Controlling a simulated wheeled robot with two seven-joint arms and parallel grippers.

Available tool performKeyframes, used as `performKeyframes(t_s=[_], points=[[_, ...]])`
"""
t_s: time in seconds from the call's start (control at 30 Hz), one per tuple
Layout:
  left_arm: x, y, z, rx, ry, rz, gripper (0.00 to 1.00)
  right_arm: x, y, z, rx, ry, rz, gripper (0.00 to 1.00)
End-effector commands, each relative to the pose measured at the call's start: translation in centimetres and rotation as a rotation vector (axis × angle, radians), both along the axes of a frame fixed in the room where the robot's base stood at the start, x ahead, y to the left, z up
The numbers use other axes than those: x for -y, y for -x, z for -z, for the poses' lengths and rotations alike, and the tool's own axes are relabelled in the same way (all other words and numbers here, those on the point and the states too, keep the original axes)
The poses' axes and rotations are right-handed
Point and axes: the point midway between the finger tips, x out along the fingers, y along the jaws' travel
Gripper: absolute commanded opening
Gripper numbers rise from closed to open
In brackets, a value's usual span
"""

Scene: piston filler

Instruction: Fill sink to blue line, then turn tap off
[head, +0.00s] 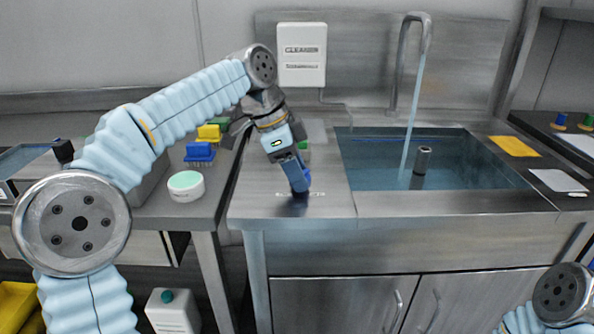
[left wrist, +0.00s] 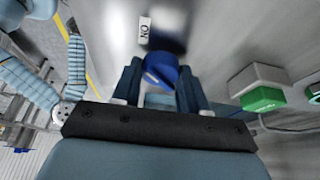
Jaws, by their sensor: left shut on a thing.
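The steel sink (head: 455,200) holds bluish water (head: 375,170). A stream falls into it from the tap (head: 402,60), so the tap is running. A dark grey cylinder (head: 422,160) stands up out of the water. My left gripper (head: 300,188) points down at the counter left of the sink and is shut on a blue knob (head: 305,181). In the left wrist view the knob (left wrist: 161,72) sits between the two fingers, beside a label reading "ON" (left wrist: 145,30). My right gripper is out of view.
A green-and-grey block (left wrist: 262,98) is close beside the left gripper. Blue (head: 199,152) and yellow (head: 209,132) brushes and a white tub (head: 186,186) are on the left counter. A yellow cloth (head: 513,146) lies right of the sink. A cleaner box (head: 302,55) hangs on the wall.

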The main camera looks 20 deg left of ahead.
Motion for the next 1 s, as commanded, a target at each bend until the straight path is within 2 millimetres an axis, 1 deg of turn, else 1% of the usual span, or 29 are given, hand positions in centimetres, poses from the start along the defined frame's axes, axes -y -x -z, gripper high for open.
performKeyframes(t_s=[0.57, 0.6, 0.73, 0.77, 1.0], points=[[-0.05, -0.05, -0.07, 0.003, -0.001, 0.032, 0.13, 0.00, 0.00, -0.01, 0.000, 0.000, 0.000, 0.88], [-0.05, -0.05, -0.07, 0.002, -0.001, 0.032, 0.46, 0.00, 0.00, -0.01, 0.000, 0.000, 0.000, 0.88], [-0.04, -0.04, -0.06, 0.002, -0.001, 0.032, 0.66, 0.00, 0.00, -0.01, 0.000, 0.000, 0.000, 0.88], [-0.03, -0.03, -0.05, 0.002, -0.001, 0.032, 0.69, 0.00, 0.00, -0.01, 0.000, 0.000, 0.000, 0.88], [-0.01, -0.01, -0.04, 0.001, 0.000, 0.032, 0.69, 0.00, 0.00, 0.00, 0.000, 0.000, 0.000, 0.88]])
